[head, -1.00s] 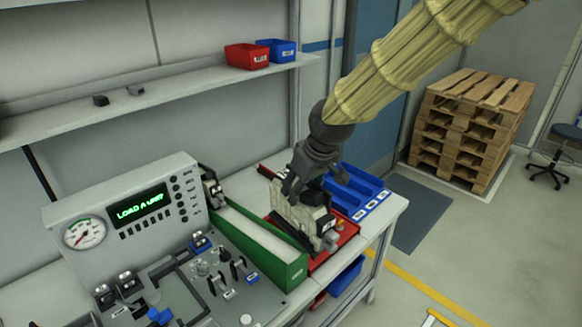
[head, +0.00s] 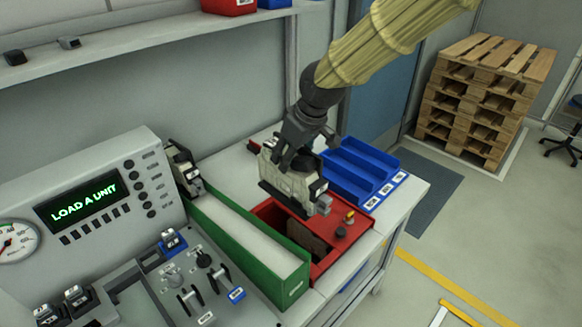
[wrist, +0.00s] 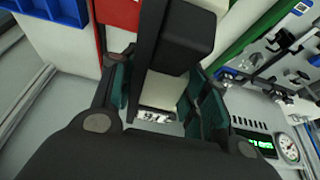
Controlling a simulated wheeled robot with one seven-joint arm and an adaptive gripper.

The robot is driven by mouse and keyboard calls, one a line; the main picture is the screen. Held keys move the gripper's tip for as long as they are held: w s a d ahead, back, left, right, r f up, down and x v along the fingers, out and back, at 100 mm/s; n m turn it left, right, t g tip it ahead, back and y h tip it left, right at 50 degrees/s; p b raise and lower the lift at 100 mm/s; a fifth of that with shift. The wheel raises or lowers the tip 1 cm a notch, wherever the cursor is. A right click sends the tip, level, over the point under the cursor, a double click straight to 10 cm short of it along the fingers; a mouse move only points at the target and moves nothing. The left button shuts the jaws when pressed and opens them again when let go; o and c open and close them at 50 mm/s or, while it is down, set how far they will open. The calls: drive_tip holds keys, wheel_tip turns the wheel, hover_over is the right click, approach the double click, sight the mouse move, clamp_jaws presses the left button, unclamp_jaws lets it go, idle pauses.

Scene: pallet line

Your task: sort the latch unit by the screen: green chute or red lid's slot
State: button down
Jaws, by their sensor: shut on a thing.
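My gripper (head: 303,138) is shut on a latch unit (head: 290,179), a cream and black block with grey metal parts and a white label. The gripper holds it above the red box (head: 333,262), whose top shows a dark opening. In the wrist view the unit (wrist: 185,92) sits between the green-padded fingers (wrist: 160,95). The green chute (head: 252,262) with a pale sloping bed lies just left of the red box. The screen (head: 84,203) reads "LOAD A UNIT" in green letters. Whether the unit touches the red box is not clear.
Another cream and black unit (head: 186,170) stands at the chute's far end. A test panel (head: 190,290) with levers and blue-tagged parts is at the front left. A pallet stack (head: 480,95) stands beyond on the floor.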

sight(290, 184)
drive_tip(key=f, duration=0.1)
drive_tip(key=f+b, duration=0.1)
drive_tip(key=f, duration=0.1)
drive_tip(key=shift+w, duration=0.35)
drive_tip(key=shift+w+f+b, duration=0.25)
drive_tip(key=shift+f+b, duration=0.65)
drive_tip(key=shift+f, duration=0.15)
drive_tip(key=shift+s+f+b, duration=0.2)
drive_tip(key=shift+f+b, duration=0.5)
wheel_tip(290, 184, down, 4)
drive_tip(key=b, duration=0.3)
drive_tip(key=shift+w, duration=0.1)
wheel_tip(290, 184, down, 10)
drive_tip(key=b, duration=0.4)
drive_tip(key=shift+b, duration=0.35)
drive_tip(key=shift+f, duration=0.1)
